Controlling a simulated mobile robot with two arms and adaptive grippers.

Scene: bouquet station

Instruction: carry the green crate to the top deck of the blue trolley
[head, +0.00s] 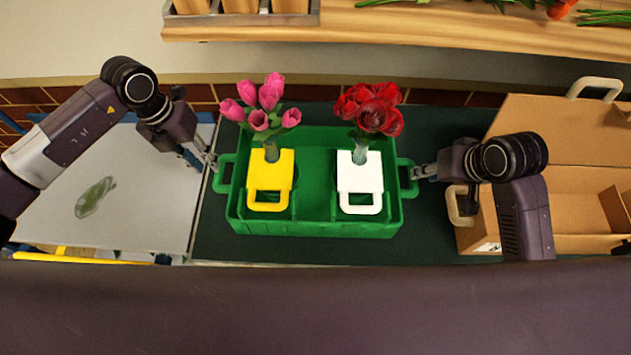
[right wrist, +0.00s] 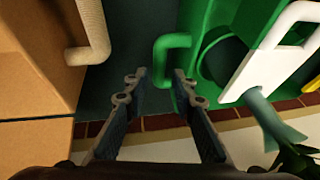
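The green crate (head: 315,229) stands on a dark green surface in the head view. It holds a yellow carrier (head: 270,160) with pink tulips and a white carrier (head: 360,172) with red flowers. My left gripper (head: 213,163) is at the crate's left handle; whether its fingers are closed is unclear. My right gripper (head: 414,172) is at the right handle. In the right wrist view its fingers (right wrist: 160,76) are apart, with the green handle (right wrist: 172,42) just beyond the tips, nearer the right finger. The blue trolley's grey top deck (head: 140,215) is at the left.
A greenish translucent item or patch (head: 95,196) lies on the deck; the rest of its visible top is bare. An open cardboard box (head: 560,130) with pale handles stands right of the crate. A wooden shelf (head: 440,28) with stems and a tray of pots runs along the back.

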